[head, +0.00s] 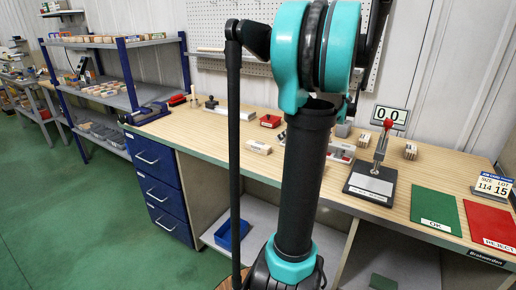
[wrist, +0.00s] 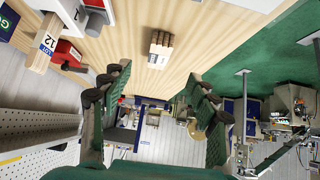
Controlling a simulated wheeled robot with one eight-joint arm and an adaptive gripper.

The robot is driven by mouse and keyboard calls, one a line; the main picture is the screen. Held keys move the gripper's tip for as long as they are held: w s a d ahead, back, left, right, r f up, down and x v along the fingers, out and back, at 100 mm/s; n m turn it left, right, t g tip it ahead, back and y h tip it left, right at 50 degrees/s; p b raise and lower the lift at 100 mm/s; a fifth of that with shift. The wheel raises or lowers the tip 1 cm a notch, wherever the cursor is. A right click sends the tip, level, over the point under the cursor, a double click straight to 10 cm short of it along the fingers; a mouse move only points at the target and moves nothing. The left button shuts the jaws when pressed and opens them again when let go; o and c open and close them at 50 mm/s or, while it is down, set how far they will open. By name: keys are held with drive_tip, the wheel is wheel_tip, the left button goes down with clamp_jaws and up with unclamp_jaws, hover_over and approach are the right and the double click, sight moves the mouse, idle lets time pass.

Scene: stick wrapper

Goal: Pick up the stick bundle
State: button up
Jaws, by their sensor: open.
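The stick bundle (wrist: 160,48), a small pack of light wooden sticks with brownish ends and a pale band, lies on the wooden bench top in the wrist view. A small pale bundle (head: 258,147) near the bench's front edge in the head view looks like the same one. My gripper (wrist: 155,88) is open and empty, its two dark green fingers spread wide. The bundle lies beyond the fingertips, between their lines and apart from both. In the head view my arm crosses the bench and my gripper cannot be made out.
On the bench (head: 450,165) stand a press with a red knob (head: 388,124), a display (head: 390,117), other small bundles (head: 410,151), a green mat (head: 436,205) and a red mat (head: 489,225). A pegboard (head: 240,40) backs it. Shelves (head: 110,85) stand left.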

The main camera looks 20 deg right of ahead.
sight(266, 147)
drive_tip(key=x, duration=1.1)
drive_tip(key=shift+w+a+f, duration=0.2)
drive_tip(key=shift+w+a, duration=0.05)
drive_tip(key=c, duration=1.3)
drive_tip(key=shift+o, duration=0.2)
drive_tip(key=shift+r, duration=0.1)
